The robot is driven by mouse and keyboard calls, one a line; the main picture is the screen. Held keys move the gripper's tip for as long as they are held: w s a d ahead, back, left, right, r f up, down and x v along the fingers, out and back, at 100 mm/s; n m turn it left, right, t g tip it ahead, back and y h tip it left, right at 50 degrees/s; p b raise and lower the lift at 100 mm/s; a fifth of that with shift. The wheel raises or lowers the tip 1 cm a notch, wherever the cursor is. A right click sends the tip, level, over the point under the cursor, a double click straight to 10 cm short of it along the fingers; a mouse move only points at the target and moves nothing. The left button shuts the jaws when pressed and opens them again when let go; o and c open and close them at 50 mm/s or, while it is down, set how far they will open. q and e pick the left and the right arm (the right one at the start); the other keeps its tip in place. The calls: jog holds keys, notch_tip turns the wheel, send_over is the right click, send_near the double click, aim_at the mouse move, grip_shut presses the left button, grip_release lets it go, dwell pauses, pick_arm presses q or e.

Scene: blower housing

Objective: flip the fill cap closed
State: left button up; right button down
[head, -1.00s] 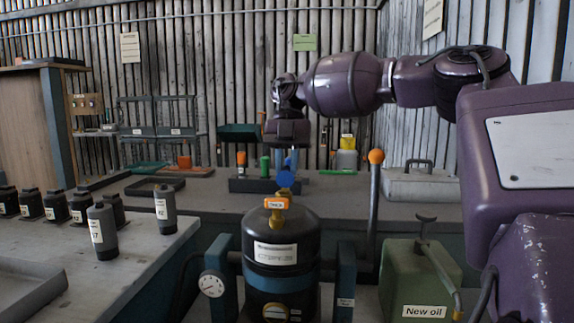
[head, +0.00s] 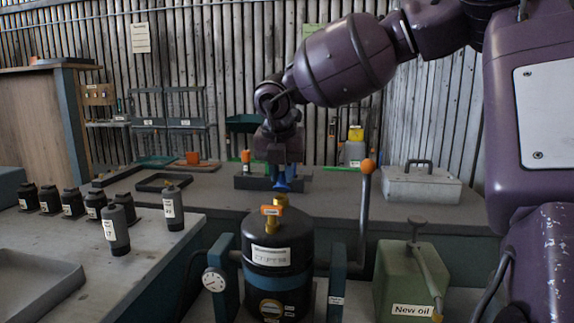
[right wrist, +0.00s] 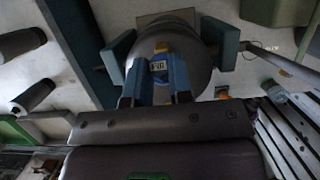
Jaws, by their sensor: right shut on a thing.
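A black tank (head: 278,250) stands at the front centre in the head view, with a brass fitting (head: 280,203) and an orange tag (head: 272,211) on top. My right gripper (head: 285,172) points down behind and above this fitting. It is shut on a small blue flared piece (head: 282,186), just above the fitting; whether they touch is unclear. In the right wrist view the gripper (right wrist: 156,92) has a blue-and-white labelled piece (right wrist: 158,66) between its blue fingers, with yellow metal beyond. I cannot tell which part is the fill cap. My left gripper is out of view.
A grey lever with an orange knob (head: 367,166) rises right of the tank. A green "New oil" can (head: 408,280) stands further right. Dark bottles (head: 116,230) stand on the left bench. A grey toolbox (head: 420,185) sits on the back bench.

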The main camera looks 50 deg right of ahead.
aim_at(281, 184)
jog(key=h, duration=0.1)
jog(key=a+t+h, duration=0.1)
jog(key=s+a+f+t+h+b, duration=0.1)
jog(key=h, duration=0.1)
jog(key=shift+s+a+f+t+h+b, duration=0.15)
jog(key=shift+t+h, duration=0.1)
jog(key=shift+h, duration=0.2)
jog(key=shift+a+f+t+h+b, duration=0.15)
jog(key=shift+t+h, duration=0.1)
jog(key=shift+h, duration=0.2)
jog(key=shift+r, duration=0.15)
jog(key=c, duration=1)
grip_release()
jog(key=p+v, duration=0.1)
jog(key=v, duration=1)
